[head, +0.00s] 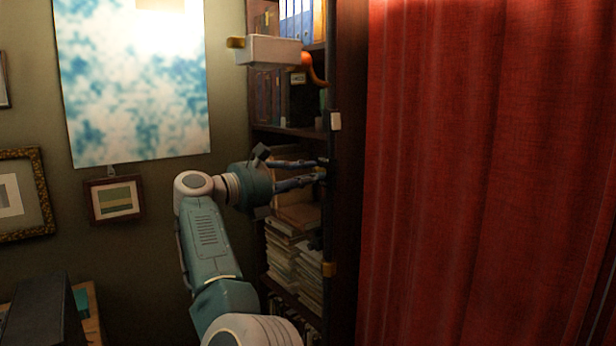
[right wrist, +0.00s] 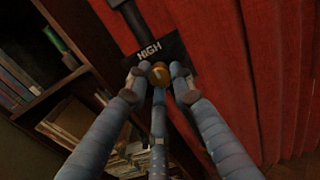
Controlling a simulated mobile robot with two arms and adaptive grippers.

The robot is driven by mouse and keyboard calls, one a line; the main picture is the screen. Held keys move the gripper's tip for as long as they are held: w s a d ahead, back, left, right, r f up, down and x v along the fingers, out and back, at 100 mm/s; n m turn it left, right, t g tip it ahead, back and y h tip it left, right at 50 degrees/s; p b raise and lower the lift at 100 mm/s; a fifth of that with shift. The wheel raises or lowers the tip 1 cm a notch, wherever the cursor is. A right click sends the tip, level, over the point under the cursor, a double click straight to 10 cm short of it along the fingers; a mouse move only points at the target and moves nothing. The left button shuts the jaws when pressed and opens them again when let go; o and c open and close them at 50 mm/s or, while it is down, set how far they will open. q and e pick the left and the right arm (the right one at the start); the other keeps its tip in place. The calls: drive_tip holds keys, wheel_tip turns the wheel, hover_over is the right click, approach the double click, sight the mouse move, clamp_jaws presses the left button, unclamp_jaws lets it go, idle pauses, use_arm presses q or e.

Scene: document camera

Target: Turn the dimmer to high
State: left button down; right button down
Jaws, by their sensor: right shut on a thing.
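The dimmer shows in the right wrist view as a dark plate (right wrist: 133,58) with the white word HIGH and a rounded amber knob (right wrist: 160,74) just below that word. My right gripper (right wrist: 158,80) has its fingers closed around the knob. In the head view my right gripper (head: 323,169) reaches to the dark side edge of the bookcase; the knob and the plate cannot be made out there. My left gripper is not in view.
A bookcase (head: 345,200) with books and paper stacks stands behind my right gripper. A red curtain (head: 480,170) hangs close to its right. A white box (head: 273,50) with an orange curved part sticks out above. Framed pictures (head: 115,199) hang left.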

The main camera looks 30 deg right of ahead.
idle(0.5)
drive_tip(key=c, duration=1.5)
unclamp_jaws()
drive_tip(key=a, duration=0.8)
drive_tip(key=s+a, duration=0.1)
drive_tip(key=a, duration=0.3)
